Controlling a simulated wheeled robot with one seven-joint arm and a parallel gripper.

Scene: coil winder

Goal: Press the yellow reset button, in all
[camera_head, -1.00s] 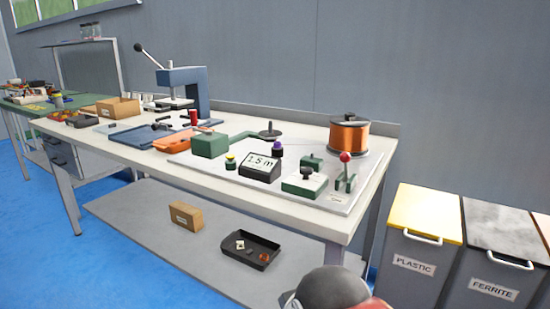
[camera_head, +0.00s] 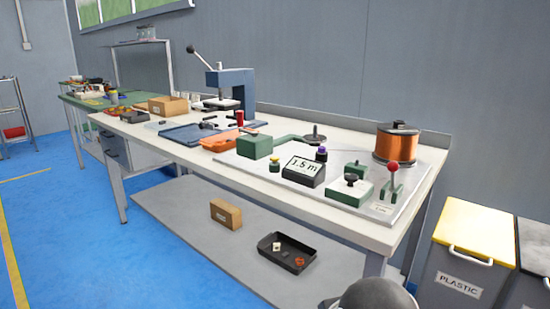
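The small yellow button (camera_head: 274,160) sits on a dark green base on the grey plate of the coil winder, toward the front edge of the workbench (camera_head: 178,152). It is just left of the display (camera_head: 302,169) reading "1.5 m". A purple-topped button (camera_head: 321,154) stands behind the display. A green block (camera_head: 255,146) is behind and left of the yellow button. My gripper is not in view; only a grey rounded part of my arm shows at the bottom edge, apart from the bench.
A copper wire spool (camera_head: 396,143), a red-knobbed lever (camera_head: 392,178) and a green box with a black knob (camera_head: 350,189) stand right of the display. A black tray (camera_head: 287,251) and a cardboard box (camera_head: 226,214) are on the lower shelf. Blue floor is clear at left.

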